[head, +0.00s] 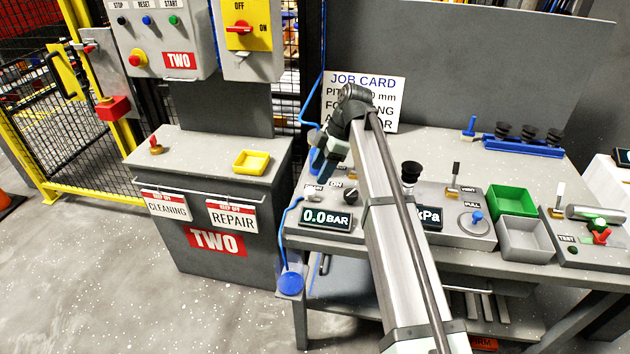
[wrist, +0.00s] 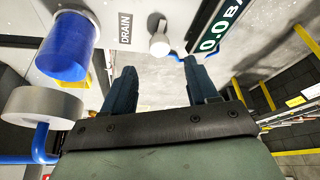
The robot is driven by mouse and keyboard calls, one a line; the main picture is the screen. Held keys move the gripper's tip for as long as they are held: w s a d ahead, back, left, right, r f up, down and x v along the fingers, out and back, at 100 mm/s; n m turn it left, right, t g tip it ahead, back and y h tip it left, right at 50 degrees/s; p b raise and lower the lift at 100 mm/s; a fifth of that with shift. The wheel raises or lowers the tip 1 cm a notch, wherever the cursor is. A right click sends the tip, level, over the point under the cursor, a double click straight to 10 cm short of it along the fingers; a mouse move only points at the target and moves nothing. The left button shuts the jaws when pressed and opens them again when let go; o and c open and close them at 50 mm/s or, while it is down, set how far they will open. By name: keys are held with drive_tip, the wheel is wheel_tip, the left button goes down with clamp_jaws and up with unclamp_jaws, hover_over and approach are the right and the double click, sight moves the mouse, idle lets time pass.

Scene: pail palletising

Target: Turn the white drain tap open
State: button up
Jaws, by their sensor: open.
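The white drain tap (wrist: 159,42) shows in the wrist view beside the DRAIN label (wrist: 125,28). It has a round white knob and a short stem pointing up in the picture. My gripper (wrist: 160,62) is open and empty, its two dark blue fingers apart. The tap appears just beyond the fingertips, roughly in line with the gap, and no contact shows.
A blue cylinder (wrist: 66,48) and a grey round part (wrist: 42,105) with a blue hose are left of my fingers in the wrist view. The pressure display (head: 326,218) reads 0.0 BAR. A job card (head: 385,100) stands behind.

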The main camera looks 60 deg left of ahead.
drive_tip(key=v, duration=0.7)
idle(0.5)
